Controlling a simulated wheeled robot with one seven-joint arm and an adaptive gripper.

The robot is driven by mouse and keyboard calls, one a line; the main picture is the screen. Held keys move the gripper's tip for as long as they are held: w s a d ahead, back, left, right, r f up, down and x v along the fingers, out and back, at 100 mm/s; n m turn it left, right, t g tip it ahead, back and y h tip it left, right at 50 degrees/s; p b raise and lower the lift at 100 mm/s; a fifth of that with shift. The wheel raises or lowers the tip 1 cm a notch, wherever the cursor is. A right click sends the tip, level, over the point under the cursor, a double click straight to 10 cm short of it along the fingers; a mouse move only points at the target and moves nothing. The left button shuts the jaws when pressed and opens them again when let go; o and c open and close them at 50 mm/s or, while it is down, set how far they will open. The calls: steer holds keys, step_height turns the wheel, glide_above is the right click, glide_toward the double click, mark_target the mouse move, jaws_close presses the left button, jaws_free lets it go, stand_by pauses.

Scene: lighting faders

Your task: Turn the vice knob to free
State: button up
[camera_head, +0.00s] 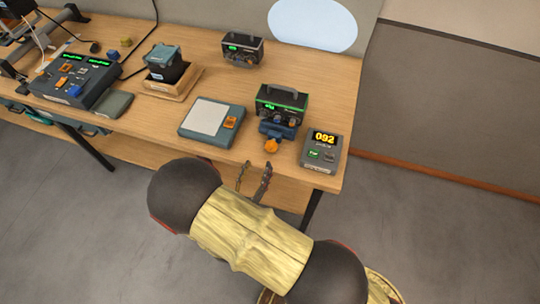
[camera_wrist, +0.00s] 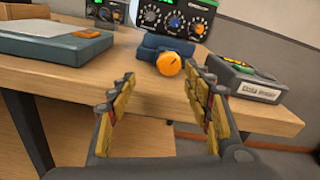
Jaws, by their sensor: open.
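The orange round knob (camera_head: 271,146) sits on the front of a small blue vice (camera_head: 277,130) near the table's front edge. In the wrist view the knob (camera_wrist: 169,63) faces me, with a dark mark on its face, and the blue vice (camera_wrist: 165,46) is behind it. My gripper (camera_head: 256,172) is at the table's front edge, short of the knob. In the wrist view my gripper (camera_wrist: 167,83) is open and empty, its fingers on either side of the line to the knob and not touching it. I cannot read any label at the knob.
A dark box with green display (camera_head: 283,104) stands behind the vice. A grey unit reading 092 (camera_head: 321,150) is close on the right. A flat pad device (camera_head: 211,120) is on the left. The wooden table (camera_head: 154,136) has bare room at its front edge.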

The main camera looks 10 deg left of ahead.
mark_target(270, 149)
steer(key=shift+w+d+f+b, duration=0.25)
steer(key=shift+w+b, duration=0.4)
steer(key=shift+b, duration=2.55)
steer(key=b, duration=0.4)
steer(key=shift+w+d+f, duration=0.1)
steer(key=shift+w+d, duration=0.15)
steer(key=shift+d, duration=0.15)
steer(key=shift+w+d+r+b, duration=0.1)
steer(key=shift+w+d+b, duration=0.1)
steer(key=shift+w+b, duration=0.9)
steer(key=shift+w+d+r+b, duration=0.15)
steer(key=shift+w+b, duration=0.4)
steer(key=shift+w, duration=1)
steer(key=shift+w+d+b, duration=0.25)
steer(key=shift+w+b, duration=0.55)
steer(key=shift+w, duration=0.55)
steer(key=c, duration=1.2)
steer(key=shift+o, duration=0.2)
